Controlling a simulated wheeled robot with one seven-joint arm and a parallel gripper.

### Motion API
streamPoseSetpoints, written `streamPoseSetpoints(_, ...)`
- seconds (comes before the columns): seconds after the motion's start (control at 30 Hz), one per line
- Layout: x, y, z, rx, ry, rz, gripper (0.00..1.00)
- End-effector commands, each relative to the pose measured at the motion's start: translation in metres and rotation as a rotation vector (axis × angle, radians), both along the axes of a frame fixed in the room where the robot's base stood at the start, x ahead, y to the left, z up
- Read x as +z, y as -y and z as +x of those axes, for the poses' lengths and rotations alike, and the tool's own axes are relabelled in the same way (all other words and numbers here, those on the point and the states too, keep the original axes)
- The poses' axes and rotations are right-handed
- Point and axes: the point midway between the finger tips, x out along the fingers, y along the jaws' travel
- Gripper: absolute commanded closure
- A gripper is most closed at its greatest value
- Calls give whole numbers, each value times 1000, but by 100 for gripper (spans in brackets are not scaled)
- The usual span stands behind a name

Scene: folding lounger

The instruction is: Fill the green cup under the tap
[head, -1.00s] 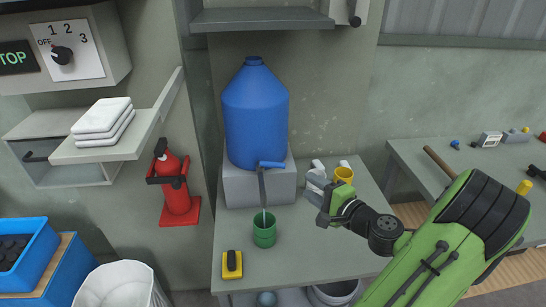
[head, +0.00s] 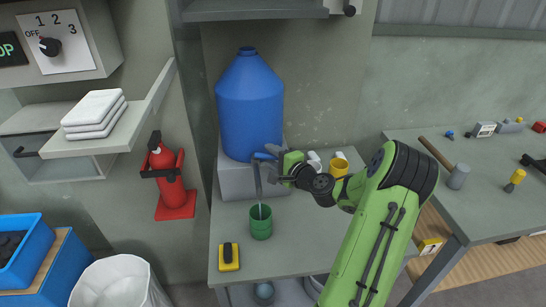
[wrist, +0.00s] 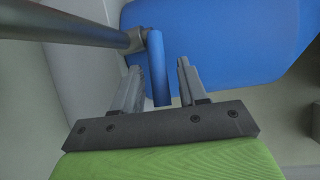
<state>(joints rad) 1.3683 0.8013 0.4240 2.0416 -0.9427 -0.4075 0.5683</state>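The green cup (head: 261,224) stands upright on the grey table below the tap's grey spout (head: 257,180). A thin pale stream (head: 260,211) runs from the spout into the cup; the water level cannot be made out. The tap's blue handle (head: 264,156) sticks out to the right at the foot of the blue water jug (head: 249,105). My gripper (head: 274,160) is at the handle, open. In the wrist view the handle (wrist: 158,68) lies between the open fingers (wrist: 159,75), with a gap to the right finger.
The jug stands on a grey block (head: 238,182). A yellow mug (head: 340,166) and white cups are behind my arm. A yellow-black object (head: 229,257) lies at the table's front left. A fire extinguisher (head: 167,175) hangs at the left.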

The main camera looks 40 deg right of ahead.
Motion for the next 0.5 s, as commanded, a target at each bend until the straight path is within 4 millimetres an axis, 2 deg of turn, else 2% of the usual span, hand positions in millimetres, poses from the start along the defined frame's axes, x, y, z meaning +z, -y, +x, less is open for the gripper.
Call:
streamPoseSetpoints(0.03, 0, 0, 0, 0, 0, 0, 65)
streamPoseSetpoints(0.27, 0, 0, -1, 0, -1, 0, 100)
streamPoseSetpoints(0.5, 0, 0, -1, 0, -1, 0, 100)
